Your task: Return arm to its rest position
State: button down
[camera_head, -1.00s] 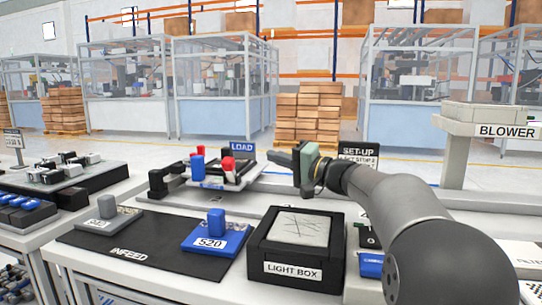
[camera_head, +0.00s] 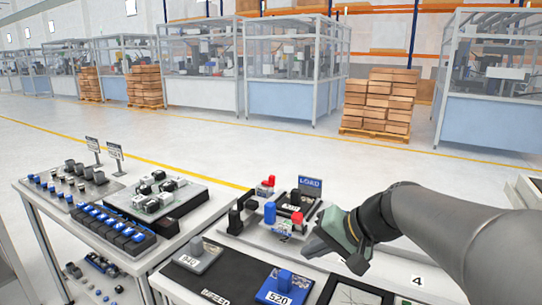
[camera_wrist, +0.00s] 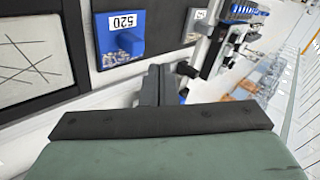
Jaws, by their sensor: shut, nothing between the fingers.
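My gripper (camera_head: 318,246) is at the end of my grey arm, over the bench near the LOAD station. In the wrist view its dark fingers (camera_wrist: 157,88) are together with nothing between them. In the head view the fingers are small and partly hidden by the gripper's body. The LOAD station (camera_head: 290,212), with red and blue parts, stands behind and left of my gripper. The blue 520 block (camera_head: 284,284) lies in front and left of it; it also shows in the wrist view (camera_wrist: 120,37).
The light box (camera_head: 350,294) is at the front edge of the head view; its lined top also shows in the wrist view (camera_wrist: 28,55). A grey block (camera_head: 198,254) sits on the black INFEED mat (camera_head: 192,284). A side table (camera_head: 190,228) with trays stands left. Pallets of boxes (camera_head: 380,103) stand far behind.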

jog(key=s+d+r+n+g+h+p, duration=0.1)
jog(key=s+d+r+h+p, duration=0.1)
jog(key=s+p, duration=0.4)
jog(key=s+d+r+n+g+h+p, duration=0.1)
jog(key=s+d+r+h+p, duration=0.1)
jog(key=s+r+p, duration=0.3)
jog(key=s+d+r+n+g+h+p, duration=0.1)
jog(key=s+d+r+h+p, duration=0.1)
jog(key=s+p, duration=0.6)
jog(key=shift+d+r+h+p, duration=0.2)
jog(key=shift+r+h+p, duration=0.6)
jog(key=shift+r, duration=0.15)
